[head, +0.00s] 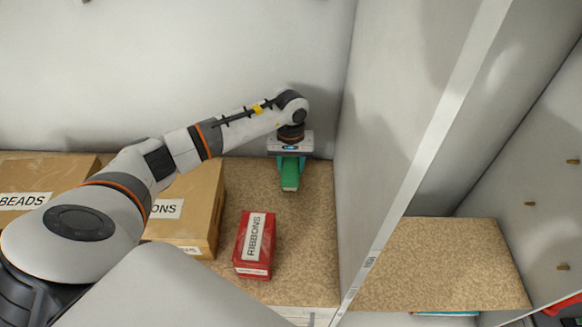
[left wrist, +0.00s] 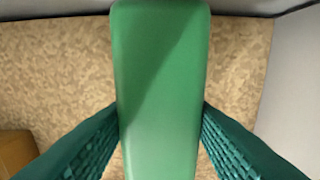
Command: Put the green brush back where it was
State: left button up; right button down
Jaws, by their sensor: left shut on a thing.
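The green brush (head: 290,179) is at the back right of the left shelf compartment, close to the back wall and the upright divider. My left gripper (head: 290,163) points down over it and is shut on it. In the left wrist view the brush (left wrist: 160,80) shows as a long smooth green block between the two teal fingers (left wrist: 160,135), which touch its sides. Whether the brush rests on the shelf board or hangs just above it I cannot tell. My right gripper is not in view.
A red RIBBONS box (head: 254,262) stands on the speckled shelf board (head: 305,240) in front of the brush. Cardboard boxes (head: 205,205), one marked BEADS (head: 30,185), are to the left. The white divider (head: 400,120) rises close on the right, with another speckled shelf (head: 450,260) beyond.

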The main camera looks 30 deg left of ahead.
aim_at(291, 163)
pick_arm(q)
notch_tip(291, 163, down, 2)
jog(key=shift+f+p, duration=0.1)
jog(key=shift+p, duration=0.25)
jog(key=shift+f+b, duration=0.3)
jog(key=o, duration=1)
jog(key=shift+c, duration=0.2)
jog(key=shift+r, duration=0.15)
jog(key=shift+r+p, duration=0.2)
jog(key=shift+p, duration=0.1)
notch_tip(291, 163, up, 10)
jog(key=b, duration=0.4)
jog(key=shift+r, duration=0.2)
jog(key=shift+r+b, duration=0.35)
jog(key=shift+r, duration=0.3)
